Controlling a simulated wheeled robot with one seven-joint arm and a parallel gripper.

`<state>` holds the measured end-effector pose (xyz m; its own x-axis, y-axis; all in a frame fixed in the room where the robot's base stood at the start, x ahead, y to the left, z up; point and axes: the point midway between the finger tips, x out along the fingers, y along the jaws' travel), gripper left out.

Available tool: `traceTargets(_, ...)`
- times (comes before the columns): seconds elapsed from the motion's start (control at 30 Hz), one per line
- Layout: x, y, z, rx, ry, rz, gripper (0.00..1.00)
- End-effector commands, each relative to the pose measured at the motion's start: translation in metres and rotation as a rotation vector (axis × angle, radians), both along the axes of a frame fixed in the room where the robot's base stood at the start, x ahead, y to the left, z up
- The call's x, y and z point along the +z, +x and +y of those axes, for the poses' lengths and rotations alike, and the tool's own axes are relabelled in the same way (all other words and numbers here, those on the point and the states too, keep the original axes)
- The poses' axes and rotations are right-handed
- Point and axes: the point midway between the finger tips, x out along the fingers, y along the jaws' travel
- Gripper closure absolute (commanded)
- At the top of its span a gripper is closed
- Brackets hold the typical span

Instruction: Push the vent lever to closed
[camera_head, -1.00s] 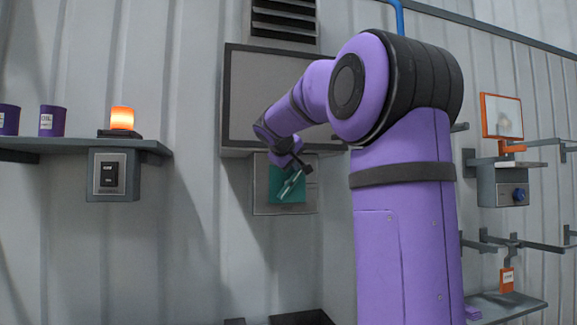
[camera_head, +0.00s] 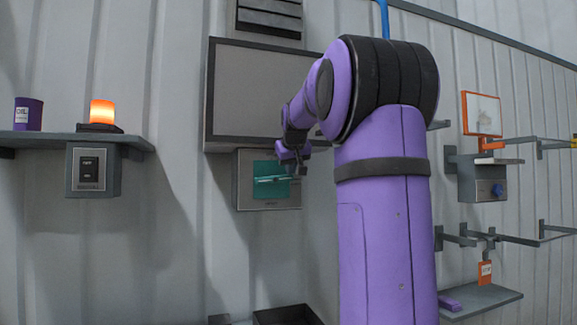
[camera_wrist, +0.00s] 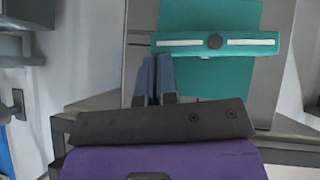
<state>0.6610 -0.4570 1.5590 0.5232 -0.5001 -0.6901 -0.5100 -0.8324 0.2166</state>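The vent lever (camera_head: 272,180) is a teal bar on a teal plate (camera_head: 262,193) set in a grey wall panel under a large grey cabinet. It lies about horizontal. In the wrist view the lever (camera_wrist: 240,42) shows white strips and a dark round pivot in the middle. My gripper (camera_head: 302,171) is at the lever's right end in the head view. In the wrist view its two blue-grey fingers (camera_wrist: 158,62) are side by side, close together with nothing between them, just under the lever's left end. Whether they touch it I cannot tell.
A louvred vent (camera_head: 268,17) is above the grey cabinet (camera_head: 262,95). A shelf (camera_head: 65,140) at left holds a lit orange lamp (camera_head: 102,112) and a purple can (camera_head: 28,114), with a switch box (camera_head: 92,172) below. Rails and a blue-knob box (camera_head: 488,185) are at right.

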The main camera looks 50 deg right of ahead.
Motion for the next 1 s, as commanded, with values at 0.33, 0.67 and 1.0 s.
traceTargets(0.33, -0.0053, -0.0023, -0.0035, -0.001, -0.001, 0.002, 1.0)
traceTargets(0.67, -0.0063, -0.0027, -0.0041, -0.001, 0.0, 0.003, 1.0)
traceTargets(1.0, 0.0035, -0.0039, -0.0011, -0.001, -0.002, 0.001, 1.0)
